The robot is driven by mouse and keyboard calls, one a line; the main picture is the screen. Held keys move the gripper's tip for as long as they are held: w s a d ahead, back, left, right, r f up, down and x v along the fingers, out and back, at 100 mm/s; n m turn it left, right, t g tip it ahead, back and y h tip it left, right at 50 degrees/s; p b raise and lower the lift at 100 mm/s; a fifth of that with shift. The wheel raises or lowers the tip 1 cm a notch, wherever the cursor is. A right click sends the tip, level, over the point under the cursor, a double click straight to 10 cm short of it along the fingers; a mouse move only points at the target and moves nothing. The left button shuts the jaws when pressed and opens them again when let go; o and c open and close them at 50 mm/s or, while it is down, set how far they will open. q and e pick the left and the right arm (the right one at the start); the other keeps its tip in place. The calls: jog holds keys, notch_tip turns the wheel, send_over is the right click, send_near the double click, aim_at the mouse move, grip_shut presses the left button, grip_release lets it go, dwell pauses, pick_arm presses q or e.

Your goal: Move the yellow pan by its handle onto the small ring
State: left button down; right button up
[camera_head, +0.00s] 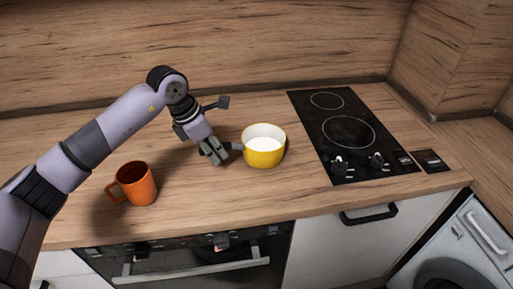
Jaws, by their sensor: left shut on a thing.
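The yellow pan (263,152) has a white inside and stands on the wooden counter, left of the black hob (358,163). Its dark handle (238,147) points left. My left gripper (222,153) is shut on that handle, and its fingers hide part of it. The small ring (327,100) is the rear one on the hob; the larger ring (349,133) lies in front of it. My right gripper is not in view.
An orange mug (138,184) stands on the counter to the left, near my left arm. Two knobs sit at the hob's front. The counter (300,187) is clear between pan and hob. A wooden splashback (260,50) rises behind.

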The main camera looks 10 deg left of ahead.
pick_arm(q)
jog(key=shift+w+r, duration=0.15)
jog(key=shift+r, duration=0.1)
jog(key=shift+r+p, duration=1.4)
jog(key=shift+r, duration=0.95)
